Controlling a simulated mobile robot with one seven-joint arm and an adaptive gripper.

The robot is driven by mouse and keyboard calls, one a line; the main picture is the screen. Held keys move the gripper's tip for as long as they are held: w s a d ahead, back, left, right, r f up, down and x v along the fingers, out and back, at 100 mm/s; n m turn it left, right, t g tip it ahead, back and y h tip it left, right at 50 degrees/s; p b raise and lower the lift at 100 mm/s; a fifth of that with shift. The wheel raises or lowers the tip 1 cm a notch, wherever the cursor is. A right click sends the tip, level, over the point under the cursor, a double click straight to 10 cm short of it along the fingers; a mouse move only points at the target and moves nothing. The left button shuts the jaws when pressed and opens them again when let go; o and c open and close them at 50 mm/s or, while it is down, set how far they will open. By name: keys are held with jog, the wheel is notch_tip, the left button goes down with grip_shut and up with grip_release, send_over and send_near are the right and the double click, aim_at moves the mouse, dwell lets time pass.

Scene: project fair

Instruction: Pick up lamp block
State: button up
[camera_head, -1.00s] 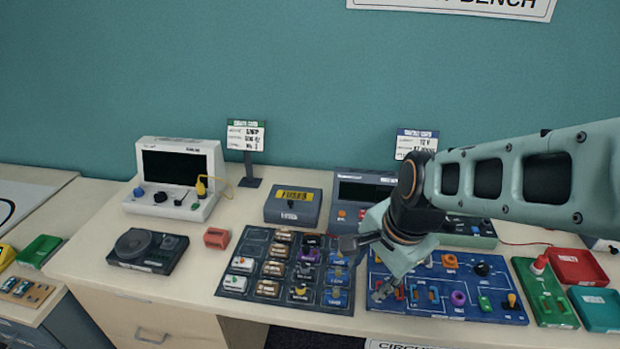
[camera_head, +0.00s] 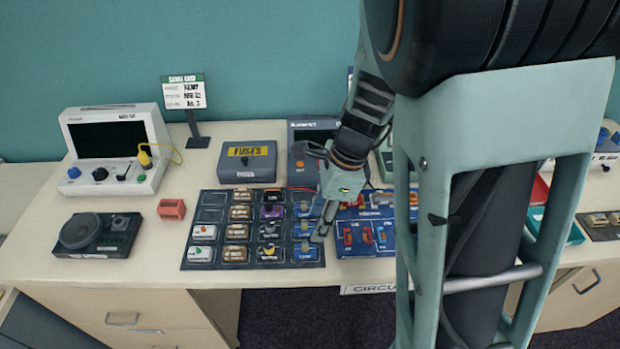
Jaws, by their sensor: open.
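Blue blocks with pale yellow domes, which look like the lamp blocks (camera_head: 305,251), sit in the right column of the dark sorting tray (camera_head: 208,197). Their labels are too small to read surely. My gripper (camera_head: 316,194) is open and empty, its fingers apart, above the right edge of the tray. One fingertip is close to the blue blocks in the picture; I cannot tell its height above them. My arm hides much of the bench to the right.
A grey fuse box (camera_head: 246,164) stands behind the tray. A blue component board (camera_head: 362,212) lies right of it, partly hidden. A small red block (camera_head: 171,209), a dark device (camera_head: 97,236) and a white instrument (camera_head: 118,150) are at left.

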aim_at(307, 247)
jog(key=b+x, duration=0.1)
jog(key=x, duration=0.4)
jog(key=shift+w+a+f, duration=0.15)
jog(key=shift+a, duration=0.1)
jog(key=shift+s+b+x, duration=0.15)
jog(key=shift+b+x, duration=0.3)
jog(key=shift+x, duration=0.9)
jog(key=shift+s+b+x, duration=0.1)
jog(key=shift+b+x, duration=0.35)
jog(key=shift+x, duration=0.85)
jog(key=shift+d, duration=0.2)
jog(key=shift+c, duration=0.4)
grip_shut()
